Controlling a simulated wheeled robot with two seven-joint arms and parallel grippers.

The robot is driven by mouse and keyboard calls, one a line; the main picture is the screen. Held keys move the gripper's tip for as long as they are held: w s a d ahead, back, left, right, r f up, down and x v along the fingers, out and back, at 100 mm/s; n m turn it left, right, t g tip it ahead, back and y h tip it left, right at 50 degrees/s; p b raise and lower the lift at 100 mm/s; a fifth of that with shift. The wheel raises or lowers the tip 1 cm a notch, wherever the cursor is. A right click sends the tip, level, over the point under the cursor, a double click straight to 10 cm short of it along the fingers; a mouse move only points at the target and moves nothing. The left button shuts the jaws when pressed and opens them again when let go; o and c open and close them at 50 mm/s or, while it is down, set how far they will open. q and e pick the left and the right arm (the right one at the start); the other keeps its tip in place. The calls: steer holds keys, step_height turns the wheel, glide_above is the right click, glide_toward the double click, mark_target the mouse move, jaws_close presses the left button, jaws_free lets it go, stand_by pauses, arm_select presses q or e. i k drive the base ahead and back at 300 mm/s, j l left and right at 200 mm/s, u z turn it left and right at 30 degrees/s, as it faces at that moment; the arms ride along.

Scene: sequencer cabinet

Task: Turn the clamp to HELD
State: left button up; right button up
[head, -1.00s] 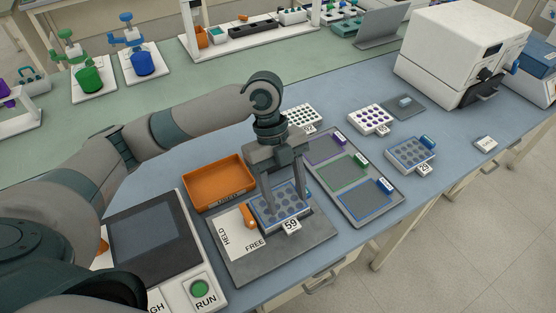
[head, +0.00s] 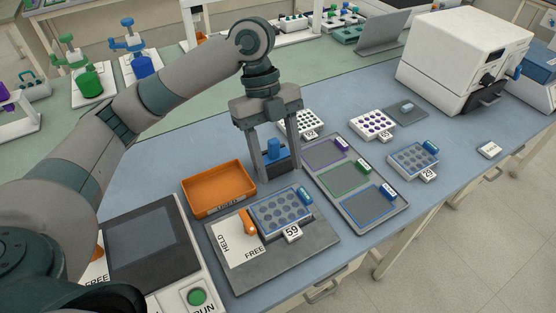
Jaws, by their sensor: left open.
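The orange clamp lever (head: 249,222) stands at the left edge of the plate labelled 59 (head: 281,210), beside a white card (head: 236,245) marked HELD and FREE. I cannot tell firmly which word it points to. Plate 59 sits on the grey base (head: 265,267), with a blue tab at its far right corner. My left gripper (head: 280,176) is open, pointing down behind plate 59 and apart from the clamp. A blue-topped dark block (head: 274,150) shows between its fingers; I cannot tell whether they touch it. My right gripper is out of view.
An orange tray (head: 218,190) lies left of the gripper. A grey tray with coloured areas (head: 377,223) lies right, with plate 29 (head: 412,160) beyond it. A panel with a screen and green RUN button (head: 197,297) is at front left. A white machine (head: 455,65) stands back right.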

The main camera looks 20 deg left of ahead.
mark_target(249, 227)
steer(key=u, duration=1)
steer(key=k, duration=2)
